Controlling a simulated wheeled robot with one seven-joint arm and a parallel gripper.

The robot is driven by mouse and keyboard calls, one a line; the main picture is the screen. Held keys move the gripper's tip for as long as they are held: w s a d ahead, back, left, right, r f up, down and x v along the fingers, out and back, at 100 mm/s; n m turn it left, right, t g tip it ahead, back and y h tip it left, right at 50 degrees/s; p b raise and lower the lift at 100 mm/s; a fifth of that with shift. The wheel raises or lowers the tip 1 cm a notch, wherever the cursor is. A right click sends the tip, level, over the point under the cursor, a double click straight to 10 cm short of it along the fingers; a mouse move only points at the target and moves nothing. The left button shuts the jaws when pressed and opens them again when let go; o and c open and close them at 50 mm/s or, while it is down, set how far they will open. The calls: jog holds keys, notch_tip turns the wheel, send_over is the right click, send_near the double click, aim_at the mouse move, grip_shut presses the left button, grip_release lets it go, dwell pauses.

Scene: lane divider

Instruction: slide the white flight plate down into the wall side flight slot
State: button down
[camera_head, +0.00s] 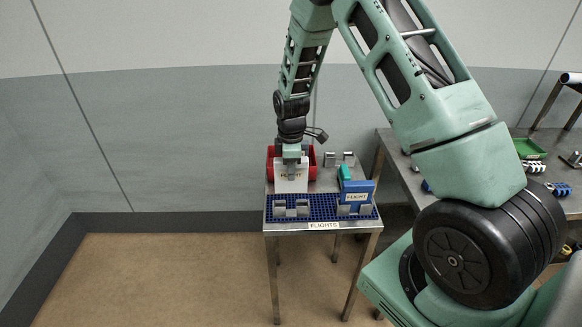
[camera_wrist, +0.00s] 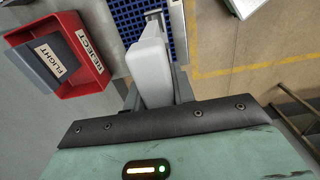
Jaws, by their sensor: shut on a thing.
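The white flight plate (camera_head: 291,181), marked FLIGHT, hangs upright below my gripper (camera_head: 291,157) in the head view. My gripper is shut on its top edge. In the wrist view the white plate (camera_wrist: 152,62) sits between the fingers, seen from above. A low grey slot (camera_head: 291,210) with upright brackets stands on the left of the blue grid mat (camera_head: 321,210), in front of and below the plate. The plate's lower edge appears above and behind it, apart from it. A second grey slot (camera_head: 344,210) on the right holds a blue plate (camera_head: 357,191) marked FLIGHT.
A red REJECT bin (camera_wrist: 97,84) stands behind the plate, with a FLIGHT-labelled plate (camera_wrist: 42,72) in it. Grey brackets (camera_head: 348,158) stand at the table's back. A teal piece (camera_head: 345,172) is beside the blue plate. Another table (camera_head: 395,150) is at right.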

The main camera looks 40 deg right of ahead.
jog(key=shift+f+b, duration=1.25)
jog(key=shift+f, duration=0.85)
jog(key=shift+f+b, duration=1.95)
jog(key=shift+f, duration=0.85)
jog(key=c, duration=1.1)
grip_release()
jog(key=shift+r, duration=0.1)
notch_tip(320, 180, up, 17)
jog(key=b, duration=0.3)
jog(key=shift+r, duration=0.15)
